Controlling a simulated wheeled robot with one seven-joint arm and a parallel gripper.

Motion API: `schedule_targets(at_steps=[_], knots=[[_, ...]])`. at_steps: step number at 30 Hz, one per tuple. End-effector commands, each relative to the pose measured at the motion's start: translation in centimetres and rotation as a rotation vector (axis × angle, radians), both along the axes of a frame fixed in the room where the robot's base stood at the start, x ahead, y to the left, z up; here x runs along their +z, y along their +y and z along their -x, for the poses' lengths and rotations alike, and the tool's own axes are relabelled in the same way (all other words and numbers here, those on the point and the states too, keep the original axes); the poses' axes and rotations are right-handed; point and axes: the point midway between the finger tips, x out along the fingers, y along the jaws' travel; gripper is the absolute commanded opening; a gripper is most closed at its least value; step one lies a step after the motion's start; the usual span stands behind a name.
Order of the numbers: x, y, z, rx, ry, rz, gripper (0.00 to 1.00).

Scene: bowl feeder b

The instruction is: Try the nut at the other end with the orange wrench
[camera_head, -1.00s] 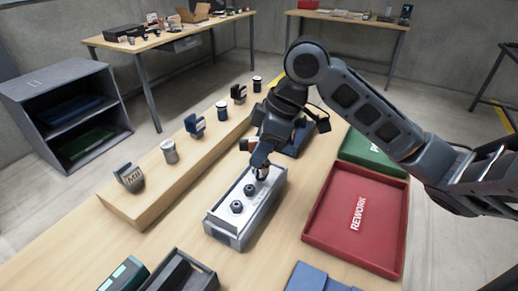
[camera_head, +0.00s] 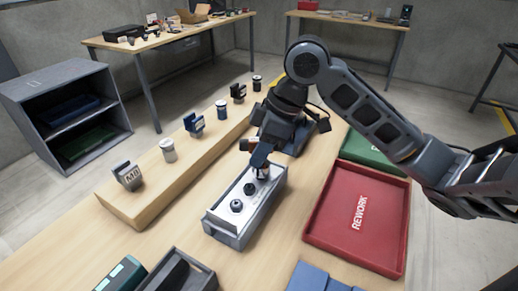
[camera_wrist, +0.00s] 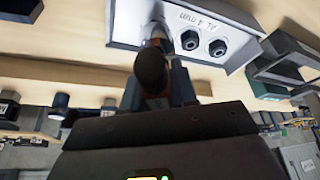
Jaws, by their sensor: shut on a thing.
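A grey box fixture (camera_head: 228,234) with a white top plate stands on the bench and bears a row of dark nuts. The near nut (camera_head: 236,205) and middle nut (camera_head: 249,189) are bare. My gripper (camera_head: 262,167) is at the far end of the row, over the third nut, which is mostly hidden. In the wrist view my gripper is shut on a tool (camera_wrist: 152,72) with a dark brown round end and traces of orange-red. It appears to be the wrench. Its tip meets the plate (camera_wrist: 240,18) beside two bare nuts (camera_wrist: 203,43). Whether it sits on the nut is unclear.
A red REWORK tray (camera_head: 318,235) lies right of the fixture, with a green tray (camera_head: 370,152) behind it. A raised wooden ledge (camera_head: 150,205) with several holders runs along the left. Dark open boxes (camera_head: 190,272) and a blue item (camera_head: 318,279) stand at the front.

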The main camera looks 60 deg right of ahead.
Motion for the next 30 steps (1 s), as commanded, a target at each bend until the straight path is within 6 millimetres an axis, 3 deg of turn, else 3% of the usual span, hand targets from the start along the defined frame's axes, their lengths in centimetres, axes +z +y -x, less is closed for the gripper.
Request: schedule_targets(at_steps=[30], knots=[[-1.4,0.0,0.0,0.0,-0.001,0.0,0.0]])
